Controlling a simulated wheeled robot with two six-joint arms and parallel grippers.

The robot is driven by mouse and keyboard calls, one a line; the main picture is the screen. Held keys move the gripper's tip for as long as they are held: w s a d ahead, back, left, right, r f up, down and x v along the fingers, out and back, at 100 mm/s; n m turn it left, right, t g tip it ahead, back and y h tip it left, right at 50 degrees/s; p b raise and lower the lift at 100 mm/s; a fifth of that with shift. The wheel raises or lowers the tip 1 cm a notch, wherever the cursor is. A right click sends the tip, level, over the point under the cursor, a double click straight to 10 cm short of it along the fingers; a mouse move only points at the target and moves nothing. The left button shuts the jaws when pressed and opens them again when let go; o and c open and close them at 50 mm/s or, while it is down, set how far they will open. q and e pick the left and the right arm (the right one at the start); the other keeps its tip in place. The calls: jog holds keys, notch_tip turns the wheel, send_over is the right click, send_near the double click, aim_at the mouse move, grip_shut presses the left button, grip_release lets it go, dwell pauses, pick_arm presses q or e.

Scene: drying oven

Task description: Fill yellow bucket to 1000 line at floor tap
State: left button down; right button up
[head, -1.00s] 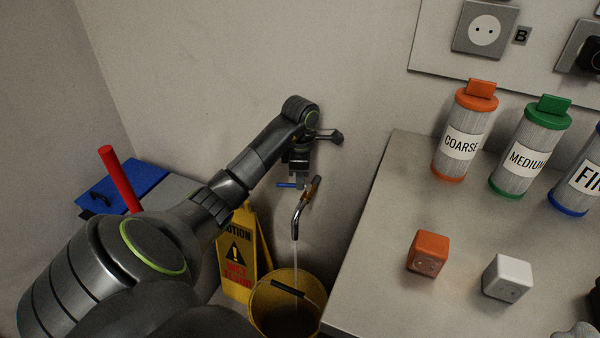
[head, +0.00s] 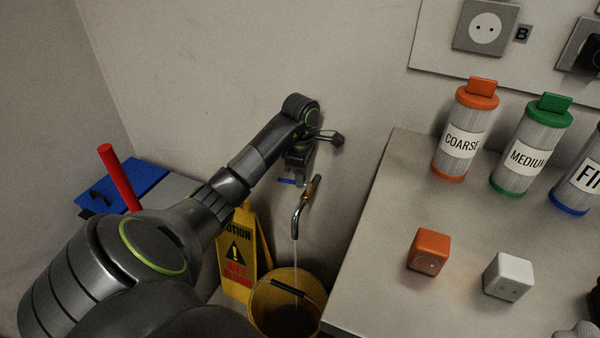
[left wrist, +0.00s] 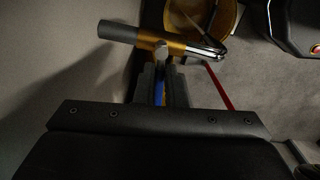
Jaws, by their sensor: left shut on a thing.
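The yellow bucket (head: 261,303) stands on the floor below the tap (head: 304,207), its black-gripped handle across its mouth. A thin stream of water (head: 295,252) falls from the curved spout into it. The bucket's inside is dark; I cannot read the water level or the 1000 line. My left gripper (head: 298,181) is at the tap, shut on its blue lever (head: 286,181). In the left wrist view the gripper (left wrist: 162,86) holds the lever (left wrist: 159,94), with the brass and chrome tap (left wrist: 185,47) just ahead and the bucket (left wrist: 229,14) beyond.
A yellow caution sign (head: 236,262) stands left of the bucket. A grey table (head: 385,270) at the right holds orange, green and blue-capped canisters, an orange cube (head: 428,252) and a white cube (head: 508,276). A blue lid (head: 130,187) and red post (head: 120,178) are at left.

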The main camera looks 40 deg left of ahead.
pick_arm(q)
jog(key=shift+w+d+f+m, duration=0.1)
jog(key=shift+m, duration=0.8)
jog(key=c, duration=1.4)
grip_release()
jog(key=shift+w, duration=0.15)
jog(key=shift+c, duration=0.2)
